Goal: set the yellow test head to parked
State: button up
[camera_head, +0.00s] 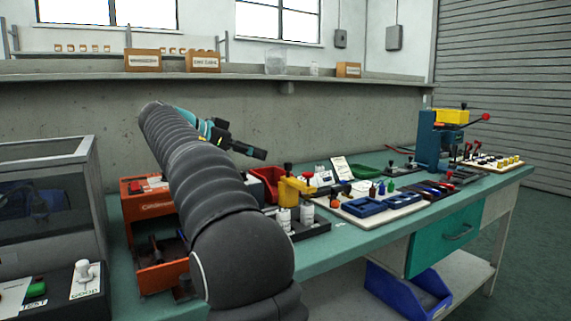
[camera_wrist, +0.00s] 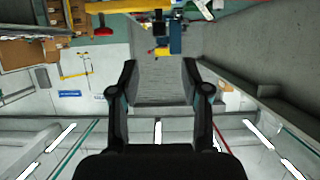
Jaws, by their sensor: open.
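Another yellow block (camera_head: 452,116) sits on top of a blue press (camera_head: 428,143) with a red-knobbed lever, farther right. I cannot tell for certain which is the test head. My gripper (camera_head: 249,152) is in the air above the bench, left of and higher than the mid-bench yellow head, touching nothing. In the wrist view my gripper (camera_wrist: 160,66) is open and empty, and a blue and yellow device shows small beyond the fingers.
An orange machine (camera_head: 150,251) and a clear-sided case (camera_head: 45,190) stand at left. A red bin (camera_head: 268,182), a tray with blue holders (camera_head: 366,207) and small bottles crowd the bench. A blue bin (camera_head: 405,289) is below. The air around my gripper is free.

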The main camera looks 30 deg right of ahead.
aim_at(287, 163)
jog(key=x, duration=1.1)
jog(key=shift+d+f, duration=0.15)
grip_shut()
jog(key=shift+s, duration=0.1)
